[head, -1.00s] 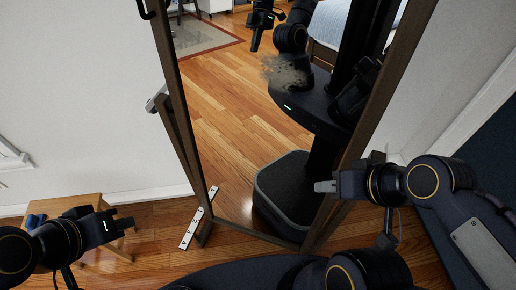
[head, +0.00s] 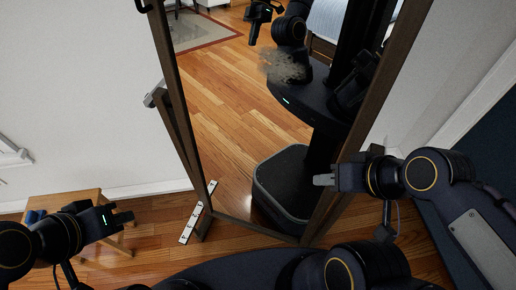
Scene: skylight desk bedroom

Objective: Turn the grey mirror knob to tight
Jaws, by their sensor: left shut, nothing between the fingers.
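The standing mirror has a dark wooden frame (head: 177,110) and fills the middle of the head view, leaning in its stand. A grey mirror knob (head: 323,180) shows at the lower right side of the frame, at the fingertips of my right gripper (head: 334,179). The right gripper appears shut on it; its fingers are mostly hidden behind the grey piece. Another grey fitting (head: 154,97) sits on the left side of the frame. My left gripper (head: 128,217) is shut and empty at the lower left, away from the mirror.
A small wooden stool (head: 75,205) with a blue item on it stands behind my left arm. A white metal-looking foot plate (head: 198,213) lies at the stand's base. A white wall (head: 70,90) is behind. The mirror reflects my own body and the room.

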